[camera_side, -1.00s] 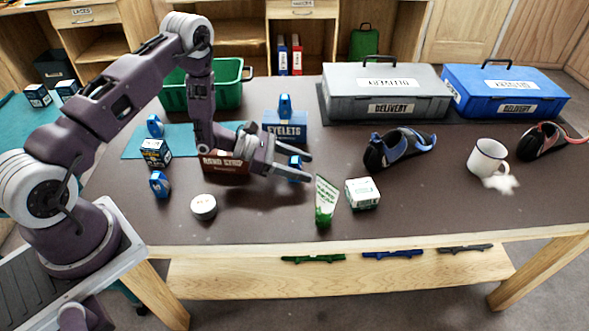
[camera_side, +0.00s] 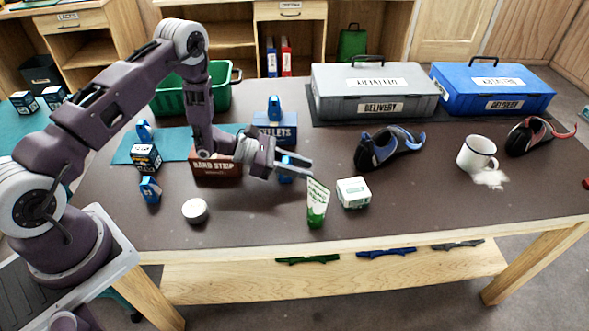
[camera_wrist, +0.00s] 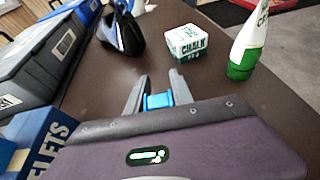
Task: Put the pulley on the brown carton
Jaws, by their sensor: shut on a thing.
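My gripper (camera_side: 303,169) points right and down, low over the middle of the table, with its two fingers shut on a blue pulley (camera_side: 286,162). In the wrist view the pulley (camera_wrist: 158,101) sits between the fingers of the gripper (camera_wrist: 159,88). I cannot tell whether it touches the table. The brown carton (camera_side: 215,171), with white lettering, stands left of the gripper, partly hidden behind my arm. Other blue pulley-like pieces stand about: one on the blue eyelets box (camera_side: 274,108), one at the back left (camera_side: 144,130) and one at the front left (camera_side: 150,190).
A green and white tube (camera_side: 317,203) and a white chalk box (camera_side: 353,192) stand just right of the gripper. A white round tin (camera_side: 195,211) lies in front of the carton.

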